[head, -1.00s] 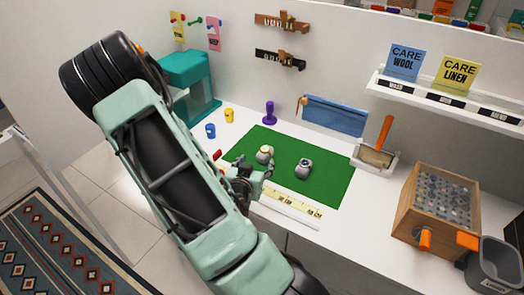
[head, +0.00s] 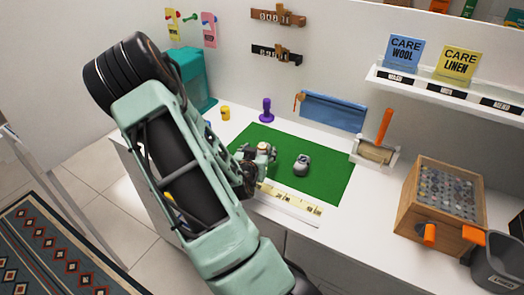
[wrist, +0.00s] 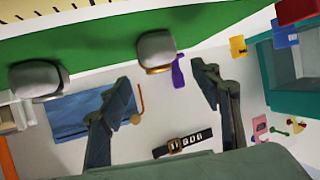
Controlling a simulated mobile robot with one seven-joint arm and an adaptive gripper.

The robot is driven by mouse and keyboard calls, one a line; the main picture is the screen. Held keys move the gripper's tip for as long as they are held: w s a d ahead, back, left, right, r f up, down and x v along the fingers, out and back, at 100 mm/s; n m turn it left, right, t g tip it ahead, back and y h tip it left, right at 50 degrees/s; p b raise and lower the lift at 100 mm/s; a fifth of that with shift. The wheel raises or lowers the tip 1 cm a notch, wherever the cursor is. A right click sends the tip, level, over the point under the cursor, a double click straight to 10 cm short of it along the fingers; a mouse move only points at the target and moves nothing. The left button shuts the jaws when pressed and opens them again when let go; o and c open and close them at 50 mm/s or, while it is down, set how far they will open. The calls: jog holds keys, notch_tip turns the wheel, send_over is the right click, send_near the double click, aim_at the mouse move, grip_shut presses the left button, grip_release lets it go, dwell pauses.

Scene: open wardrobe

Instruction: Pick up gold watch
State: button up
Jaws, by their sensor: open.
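The gold watch (head: 263,147) sits on a grey cushion on the green mat (head: 330,182), partly hidden by my gripper in the head view. In the wrist view its gold edge (wrist: 158,70) shows at the cushion's lower side, between and just beyond my fingertips. My gripper (head: 257,160) is open and empty, close to the watch. Its two fingers also show spread in the wrist view (wrist: 160,73). Whether a finger touches the cushion I cannot tell. A second watch on a grey cushion (head: 302,164) stands to the right, with a silver-dark look.
A yellow ruler strip (head: 290,198) lies along the mat's front. A purple stamp-like object (head: 266,110), a yellow cup (head: 226,113) and a blue cloth (head: 333,112) are behind. A lint roller (head: 376,150) and wooden box (head: 440,205) stand right. The mat's right part is clear.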

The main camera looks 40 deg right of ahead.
aim_at(262, 150)
jog(key=shift+x, duration=1.25)
jog(key=shift+c, duration=0.7)
jog(key=c, duration=1.1)
